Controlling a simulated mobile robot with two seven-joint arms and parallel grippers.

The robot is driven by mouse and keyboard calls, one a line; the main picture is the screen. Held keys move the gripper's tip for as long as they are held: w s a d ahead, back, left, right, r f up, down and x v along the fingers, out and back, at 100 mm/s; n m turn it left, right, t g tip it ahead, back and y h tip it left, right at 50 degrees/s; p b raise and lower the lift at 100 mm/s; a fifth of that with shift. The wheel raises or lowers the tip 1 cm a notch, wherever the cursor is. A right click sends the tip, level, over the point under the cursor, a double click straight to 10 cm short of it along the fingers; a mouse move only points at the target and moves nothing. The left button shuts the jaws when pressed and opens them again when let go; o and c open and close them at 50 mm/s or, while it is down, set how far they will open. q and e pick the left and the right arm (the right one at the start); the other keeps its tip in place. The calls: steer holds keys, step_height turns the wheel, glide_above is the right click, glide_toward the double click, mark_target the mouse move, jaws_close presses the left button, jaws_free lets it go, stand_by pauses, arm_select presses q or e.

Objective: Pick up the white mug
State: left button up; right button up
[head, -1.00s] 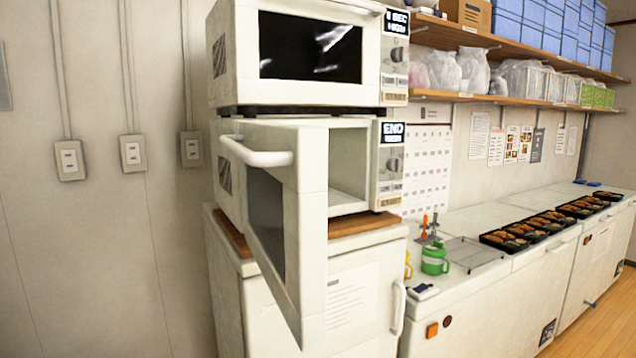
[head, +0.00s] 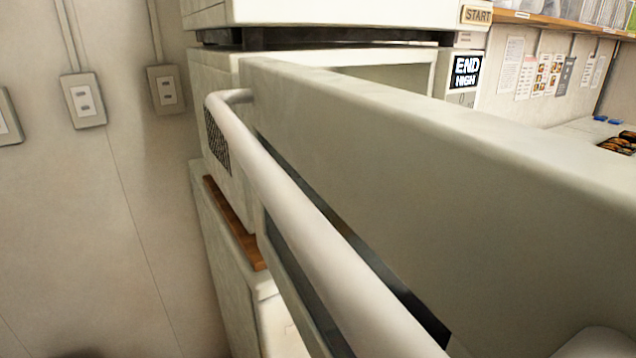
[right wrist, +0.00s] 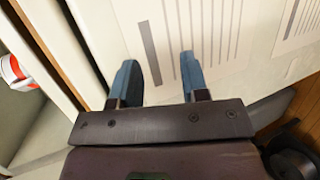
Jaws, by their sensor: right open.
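No white mug can be made out for certain in either view. In the right wrist view, a white and red rounded object (right wrist: 14,72) shows at the left edge, cut off by the frame; I cannot tell what it is. My right gripper (right wrist: 158,60) is open and empty, its two blue fingers apart in front of a pale panel with printed paper sheets. The white and red object lies to the left of it. My left gripper is in neither view.
The open microwave door (head: 400,140) crosses the head view very close up, with its white handle (head: 290,210) in front. The lower microwave's display (head: 466,72) reads END. Wall outlets (head: 83,100) are at left. A food tray (head: 622,142) shows at far right.

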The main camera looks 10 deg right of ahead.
steer(key=w+a+r+n+t+y+p, duration=0.1)
steer(key=w+a+r+n+t, duration=0.15)
steer(key=r+n, duration=0.8)
steer(key=w+a+r+n+t+p, duration=0.1)
steer(key=w+a+r+n+t, duration=0.2)
steer(key=r+n, duration=0.7)
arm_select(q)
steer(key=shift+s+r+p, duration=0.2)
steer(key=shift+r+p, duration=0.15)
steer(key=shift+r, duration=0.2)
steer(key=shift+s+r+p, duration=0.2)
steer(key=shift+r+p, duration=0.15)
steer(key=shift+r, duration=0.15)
arm_select(e)
steer(key=shift+w+a+r+m+g, duration=0.25)
steer(key=shift+w+a+r+m, duration=0.2)
steer(key=shift+w, duration=1.25)
steer(key=shift+w+a+r+m+g, duration=0.25)
steer(key=shift+w+r+m, duration=0.25)
steer(key=shift+w, duration=1.15)
steer(key=shift+w+a+r+m+g, duration=0.3)
steer(key=shift+w+m, duration=0.3)
steer(key=shift+w, duration=1.1)
jaws_close()
